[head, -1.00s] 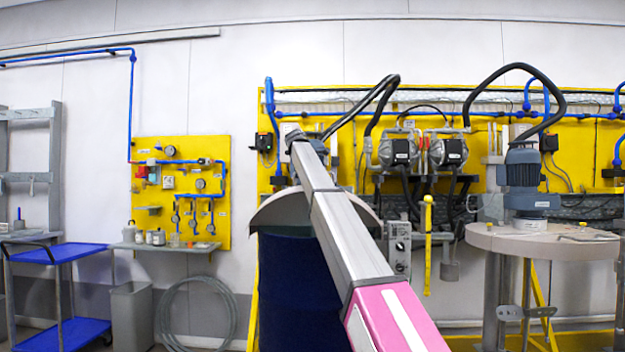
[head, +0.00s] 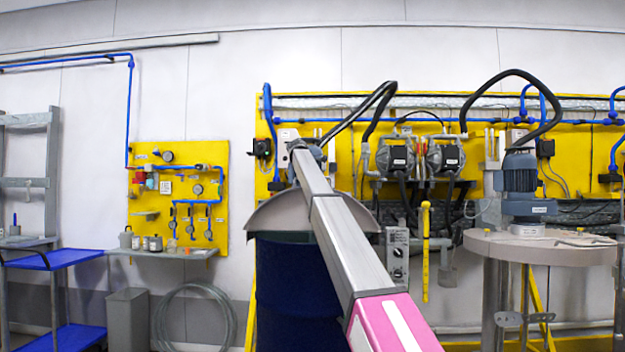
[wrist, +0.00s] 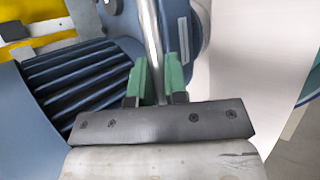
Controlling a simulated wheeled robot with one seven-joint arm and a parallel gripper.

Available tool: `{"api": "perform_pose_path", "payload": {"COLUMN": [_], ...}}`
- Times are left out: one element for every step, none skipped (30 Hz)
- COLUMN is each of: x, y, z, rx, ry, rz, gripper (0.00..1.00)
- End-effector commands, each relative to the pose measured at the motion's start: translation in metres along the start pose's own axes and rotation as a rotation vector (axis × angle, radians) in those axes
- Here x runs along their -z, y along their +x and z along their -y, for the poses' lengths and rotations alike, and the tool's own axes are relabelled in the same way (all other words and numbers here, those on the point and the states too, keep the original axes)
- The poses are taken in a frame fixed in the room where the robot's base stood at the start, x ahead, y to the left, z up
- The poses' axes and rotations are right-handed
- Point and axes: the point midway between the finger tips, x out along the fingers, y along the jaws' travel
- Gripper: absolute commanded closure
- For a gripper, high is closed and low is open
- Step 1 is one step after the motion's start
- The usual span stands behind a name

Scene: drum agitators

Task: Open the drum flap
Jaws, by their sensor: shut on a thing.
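The blue drum (head: 292,292) stands ahead of me, partly hidden behind my arm. Its grey-beige flap (head: 268,217) shows as a raised half-disc above the rim, its curved edge up; the exact angle is hard to judge. My arm crosses in front of it, and my gripper's fingers are hidden in the head view. In the wrist view, the green fingers of my gripper (wrist: 155,78) are shut on a thin metal bar (wrist: 151,28). A blue finned motor (wrist: 78,82) is close on the left. A pale surface (wrist: 255,55) is on the right, possibly the flap.
A second agitator motor (head: 520,185) stands on a round beige top (head: 490,243) at the right. Pumps and hoses hang on the yellow wall panel (head: 300,110) behind the drum. A blue cart (head: 55,257) and a grey bin (head: 128,318) stand at the left.

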Motion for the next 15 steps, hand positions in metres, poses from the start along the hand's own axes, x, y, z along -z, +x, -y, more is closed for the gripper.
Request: {"api": "perform_pose_path", "payload": {"x": [-0.0004,-0.0004,-0.0004,-0.0004,-0.0004,-0.0004,-0.0005,-0.0005,-0.0005,-0.0005,-0.0005,-0.0005,-0.0004,-0.0004,-0.0004], "y": [0.0002,0.0002,0.0002,0.0001,0.0001,0.0001,0.0,0.0,0.0,0.0,0.0,0.0,-0.0001,-0.0001,-0.0001], "z": [-0.0001,0.0,0.0001,0.0001,0.0002,0.0002,0.0003,0.0003,0.0003,0.0003,0.0004,0.0004,0.0003,0.0003,0.0003], "rx": [0.0,0.0,0.0,0.0,0.0,0.0,0.0,0.0,0.0,0.0,0.0,0.0,0.0,0.0,0.0], "ry": [0.0,0.0,0.0,0.0,0.0,0.0,0.0,0.0,0.0,0.001,0.001,0.001,0.0,0.001,0.001], "rz": [0.0,0.0,0.0,0.0,0.0,0.0,0.0,0.0,0.0,0.0,0.0,0.0,0.0,0.0,0.0], "gripper": [1.0,1.0,1.0,1.0,1.0,1.0,1.0,1.0,0.8,0.7,0.62,0.62,0.62,0.62,0.62]}}
